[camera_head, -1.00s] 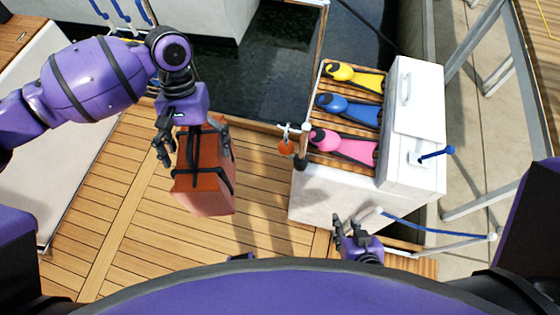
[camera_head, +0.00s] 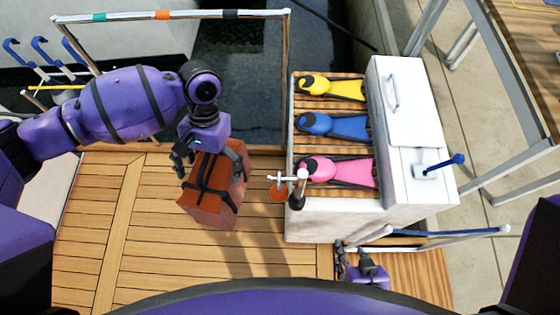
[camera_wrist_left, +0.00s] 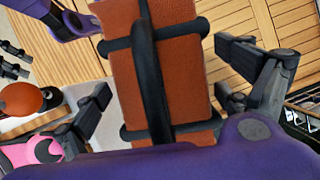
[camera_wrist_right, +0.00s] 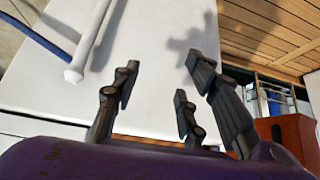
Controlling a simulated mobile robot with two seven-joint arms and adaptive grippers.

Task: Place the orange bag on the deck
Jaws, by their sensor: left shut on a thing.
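The orange bag (camera_head: 224,197), with black straps, is in my left gripper (camera_head: 208,160) in the head view. It looks held above the wooden deck (camera_head: 150,225), tilted, with a shadow on the planks to its lower right. In the left wrist view the bag (camera_wrist_left: 172,85) fills the middle, between my left fingers, with a black strap along it. My right gripper (camera_head: 353,262) is low in the head view, beside the white bench. In the right wrist view its fingers (camera_wrist_right: 158,82) are apart with nothing between them.
A white bench (camera_head: 345,212) carries yellow (camera_head: 335,88), blue (camera_head: 335,125) and pink (camera_head: 338,170) fins. An orange ball (camera_head: 279,194) hangs near its corner. A metal rail (camera_head: 170,16) and dark water (camera_head: 250,110) lie beyond the deck. Planks left of the bag are clear.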

